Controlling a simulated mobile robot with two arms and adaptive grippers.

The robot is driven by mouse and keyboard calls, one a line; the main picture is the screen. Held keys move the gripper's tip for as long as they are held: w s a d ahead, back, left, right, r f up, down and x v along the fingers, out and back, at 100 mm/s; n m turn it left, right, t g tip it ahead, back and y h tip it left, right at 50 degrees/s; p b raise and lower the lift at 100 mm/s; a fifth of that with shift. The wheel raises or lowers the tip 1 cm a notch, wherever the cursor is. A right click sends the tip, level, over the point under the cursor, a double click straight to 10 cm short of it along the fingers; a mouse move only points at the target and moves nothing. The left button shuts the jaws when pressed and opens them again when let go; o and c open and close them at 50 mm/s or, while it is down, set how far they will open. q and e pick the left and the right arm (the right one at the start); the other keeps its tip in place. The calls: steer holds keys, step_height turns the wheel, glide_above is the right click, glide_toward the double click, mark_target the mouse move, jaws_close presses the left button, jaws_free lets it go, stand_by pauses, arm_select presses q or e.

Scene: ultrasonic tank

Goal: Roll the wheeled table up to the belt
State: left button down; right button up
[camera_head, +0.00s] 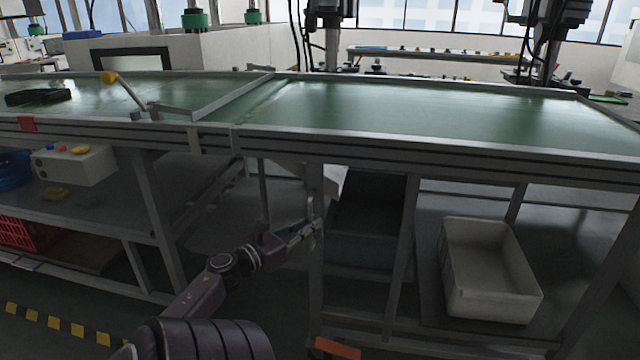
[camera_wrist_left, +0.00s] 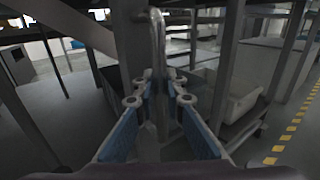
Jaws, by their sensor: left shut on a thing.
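A long green-topped table (camera_head: 400,155) with a grey frame fills the right of the head view. Its left end meets the green belt (camera_head: 60,122) near a seam, and their tops look about level; I cannot tell if a small gap is left. My left gripper (camera_head: 306,232) is at a front leg of the table, below the top. It is shut on an upright grey metal handle (camera_wrist_left: 157,35), which stands between the blue finger pads in the left wrist view (camera_wrist_left: 160,100). The table's wheels are not clearly seen. My right gripper is out of view.
A white crate (camera_head: 488,285) and a dark grey bin (camera_head: 365,225) sit under the table. An orange piece (camera_head: 337,348) is at the leg's foot. A red crate (camera_head: 28,235) is under the belt. Yellow-black tape (camera_head: 55,322) marks the floor.

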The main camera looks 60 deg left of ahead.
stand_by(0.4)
arm_select(q)
steer(key=c, duration=2)
jaws_free()
steer(key=shift+s, duration=0.1)
steer(key=v, duration=1.1)
steer(key=shift+s+d, duration=0.15)
steer(key=shift+s, duration=0.2)
steer(key=shift+w, duration=0.1)
